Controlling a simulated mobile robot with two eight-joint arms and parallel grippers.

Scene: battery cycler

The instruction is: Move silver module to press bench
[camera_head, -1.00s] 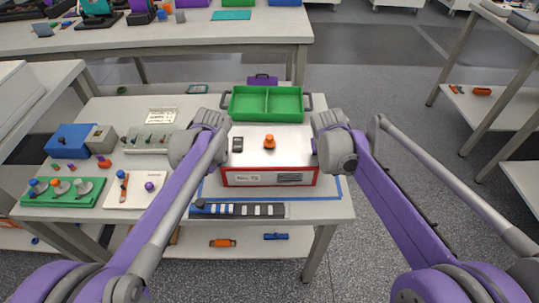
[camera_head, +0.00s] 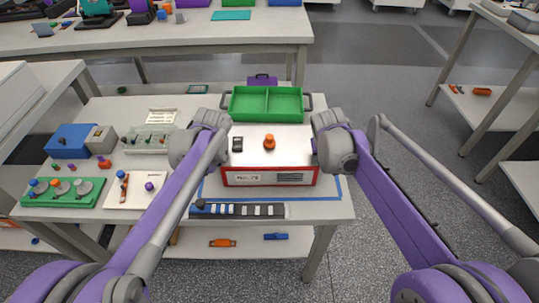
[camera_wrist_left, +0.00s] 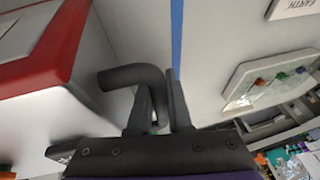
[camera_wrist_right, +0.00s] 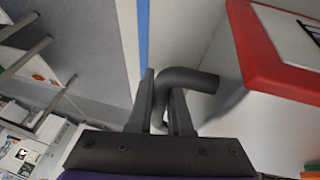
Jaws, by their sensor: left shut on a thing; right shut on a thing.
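The silver module (camera_head: 285,157) is a pale box with a red-framed front, an orange knob and a black switch on top. It is on or just above the near bench (camera_head: 110,227), inside a blue tape outline; I cannot tell if it touches the bench. My left gripper (camera_wrist_left: 160,90) is shut on the dark bent handle (camera_wrist_left: 128,75) on the module's left side. My right gripper (camera_wrist_right: 162,88) is shut on the matching handle (camera_wrist_right: 192,78) on its right side. In the head view my wrists hide both grippers and handles.
A green two-part tray (camera_head: 249,104) stands right behind the module. A black strip with pale blocks (camera_head: 237,211) lies in front. Boards, a blue box (camera_head: 70,141) and small parts fill the left. Another bench (camera_head: 150,38) stands behind, and a shelved one (camera_head: 490,105) at right.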

